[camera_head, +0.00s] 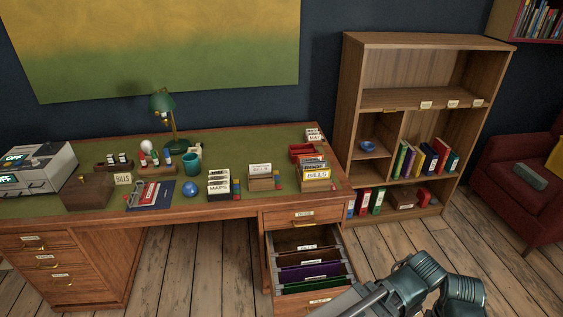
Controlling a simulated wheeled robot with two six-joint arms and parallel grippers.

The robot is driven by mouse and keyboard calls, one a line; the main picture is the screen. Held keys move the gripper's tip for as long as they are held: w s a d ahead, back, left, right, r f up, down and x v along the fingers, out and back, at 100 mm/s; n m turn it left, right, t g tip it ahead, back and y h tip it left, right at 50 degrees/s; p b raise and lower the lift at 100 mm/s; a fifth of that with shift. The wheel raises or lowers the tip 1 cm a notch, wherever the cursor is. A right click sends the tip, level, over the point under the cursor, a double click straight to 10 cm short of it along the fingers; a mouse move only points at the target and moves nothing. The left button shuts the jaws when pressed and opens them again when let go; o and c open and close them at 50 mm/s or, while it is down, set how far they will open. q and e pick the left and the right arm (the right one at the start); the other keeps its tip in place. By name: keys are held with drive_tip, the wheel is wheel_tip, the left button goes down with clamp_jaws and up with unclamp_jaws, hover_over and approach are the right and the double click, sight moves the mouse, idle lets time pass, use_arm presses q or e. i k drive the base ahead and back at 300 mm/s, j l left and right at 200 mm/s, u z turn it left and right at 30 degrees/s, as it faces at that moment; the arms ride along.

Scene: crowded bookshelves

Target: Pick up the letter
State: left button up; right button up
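I cannot pick out a letter for certain. Pale papers lie on a dark blue folder or clipboard (163,199) at the front of the desk, with a red item on them. The open drawer (305,262) holds brown, purple and green hanging files. My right arm shows at the bottom right, over the floor and beside the drawer; its grey end part (352,302) runs to the bottom edge, and its fingertips cannot be made out. My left gripper is not in view.
The desk (228,208) carries a green lamp (163,104), a teal cup (192,163), a blue ball (189,188), card boxes and a grey machine (40,166). A bookshelf (428,50) and red armchair (515,195) stand at the right. Wooden floor lies between.

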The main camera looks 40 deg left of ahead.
sight(263, 168)
drive_tip(key=u, duration=1.55)
drive_tip(key=i+l+z, duration=0.1)
drive_tip(key=i+z, duration=0.3)
drive_tip(key=i, duration=0.4)
drive_tip(key=j+z, duration=0.15)
drive_tip(key=j, duration=0.35)
drive_tip(key=k+j+z, duration=0.2)
drive_tip(key=j, duration=0.25)
drive_tip(key=j+z, duration=0.4)
drive_tip(key=j, duration=0.7)
